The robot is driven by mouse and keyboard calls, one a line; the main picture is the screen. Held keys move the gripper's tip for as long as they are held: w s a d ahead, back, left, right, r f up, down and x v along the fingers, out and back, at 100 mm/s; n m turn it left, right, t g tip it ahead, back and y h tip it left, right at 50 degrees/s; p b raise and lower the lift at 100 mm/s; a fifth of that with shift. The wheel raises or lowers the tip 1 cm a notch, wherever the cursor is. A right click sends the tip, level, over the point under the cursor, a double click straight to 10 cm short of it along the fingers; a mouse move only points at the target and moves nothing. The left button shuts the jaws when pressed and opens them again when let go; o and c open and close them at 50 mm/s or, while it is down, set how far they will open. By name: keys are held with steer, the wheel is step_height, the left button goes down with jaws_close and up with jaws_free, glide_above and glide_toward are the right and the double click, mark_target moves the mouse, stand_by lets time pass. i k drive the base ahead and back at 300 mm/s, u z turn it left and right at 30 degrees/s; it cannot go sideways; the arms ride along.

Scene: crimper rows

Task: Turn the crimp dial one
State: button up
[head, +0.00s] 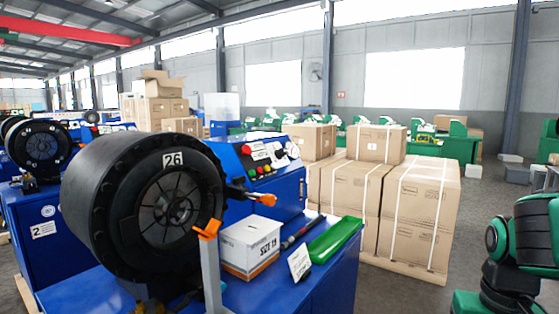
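A large black crimper head (140,205) with a label reading 26 stands on a blue machine base in the head view. Behind it to the right is a blue control panel (255,165) with red, green and yellow buttons. A whitish round dial (293,150) sits at the panel's upper right; its markings are too small to read. A dark green and black arm, which looks like mine, shows at the lower right, well apart from the panel. My gripper is not in view.
On the blue top are a white box (250,246) marked SIZE 19, a small white card (300,262) and a green tray (334,239). Strapped cartons (420,210) stand on a pallet to the right. Another crimper (38,145) is at the left. Grey floor is open at the right.

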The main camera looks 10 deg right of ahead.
mark_target(280, 154)
steer(key=z, duration=1.75)
steer(key=i, duration=0.8)
steer(key=u, duration=2.3)
